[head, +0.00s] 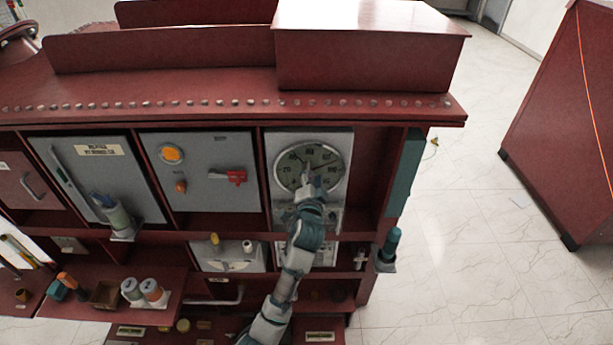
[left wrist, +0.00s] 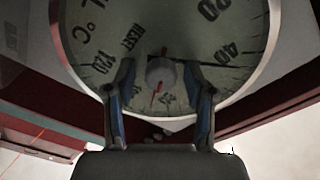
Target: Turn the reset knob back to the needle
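The round dial gauge (head: 290,172) sits on a grey panel in the red cabinet. In the left wrist view its pale face (left wrist: 150,30) shows numbers and the word RESET. The grey round knob (left wrist: 160,70) is at the middle of the dial. A red pointer (left wrist: 157,92) points down from the knob, and a thin dark needle (left wrist: 212,65) points right, near the 40. My left gripper (head: 308,182) is at the dial. Its two fingers (left wrist: 160,66) are open on either side of the knob, with gaps visible. My right gripper is not in view.
Left of the gauge is a grey panel with a red handle (head: 236,177) and an orange button (head: 171,154). A shelf (head: 85,305) with small cylinders is at lower left. A teal cylinder (head: 391,243) stands at the cabinet's right edge.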

